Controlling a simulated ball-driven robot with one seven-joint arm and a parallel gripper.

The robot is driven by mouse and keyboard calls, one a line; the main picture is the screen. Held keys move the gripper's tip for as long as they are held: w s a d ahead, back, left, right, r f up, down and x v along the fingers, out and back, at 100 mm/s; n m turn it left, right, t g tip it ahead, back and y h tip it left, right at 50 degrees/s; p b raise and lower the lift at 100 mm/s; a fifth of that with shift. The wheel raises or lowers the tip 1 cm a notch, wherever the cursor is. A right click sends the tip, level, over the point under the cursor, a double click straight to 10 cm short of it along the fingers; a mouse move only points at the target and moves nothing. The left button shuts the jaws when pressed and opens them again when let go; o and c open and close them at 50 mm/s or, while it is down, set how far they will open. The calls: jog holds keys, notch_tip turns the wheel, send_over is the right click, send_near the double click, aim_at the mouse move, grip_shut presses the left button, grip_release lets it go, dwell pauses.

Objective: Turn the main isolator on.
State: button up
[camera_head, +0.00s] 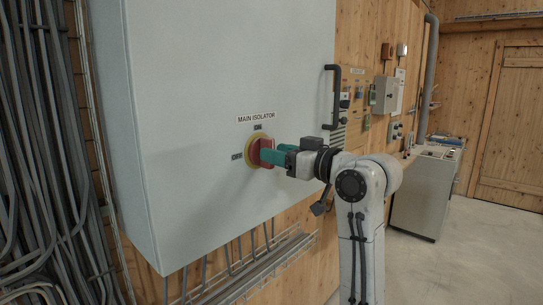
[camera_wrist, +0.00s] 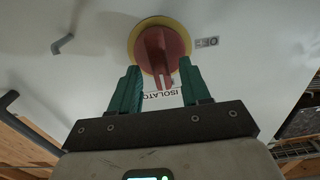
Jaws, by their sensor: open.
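The main isolator is a red rotary handle (camera_head: 266,152) on a yellow round plate (camera_head: 250,153), on the front of a grey cabinet. ON is marked above it and OFF to its left. The handle's bar looks upright, in line with the ON mark. In the wrist view the red handle (camera_wrist: 161,50) shows upside down, with OFF at its right. My gripper (camera_head: 272,154) is at the handle, its teal fingers pointing at the cabinet. In the wrist view my gripper (camera_wrist: 160,72) is open, one finger on each side of the bar's near end, with visible gaps.
The grey cabinet (camera_head: 200,80) fills the left and middle, with a black door handle (camera_head: 333,97) at its right edge. Cables (camera_head: 40,150) hang at far left. A wire tray (camera_head: 250,270) runs below. A grey floor unit (camera_head: 425,190) stands right; open floor lies before it.

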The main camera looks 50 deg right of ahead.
jog(key=s+b, duration=0.1)
jog(key=s, duration=0.7)
jog(key=shift+b, duration=0.4)
jog(key=shift+d+f, duration=0.1)
jog(key=s+a+f+m+g, duration=0.1)
jog(key=a+f+g, duration=0.25)
jog(key=f, duration=0.85)
jog(key=a+f+g, duration=0.2)
jog(key=a+f, duration=0.2)
jog(key=f, duration=0.7)
jog(key=s+a+f+m+g, duration=0.1)
jog(key=a+f+g, duration=0.25)
jog(key=f, duration=0.85)
jog(key=s+a+f+g, duration=0.3)
jog(key=s+f+g, duration=0.1)
jog(key=s+f, duration=0.5)
jog(key=s+a+f+n+g+b, duration=0.1)
jog(key=s+a+f+g, duration=0.3)
jog(key=s+f, duration=0.6)
jog(key=s, duration=0.3)
jog(key=shift+f+h, duration=0.15)
jog(key=shift+h, duration=0.25)
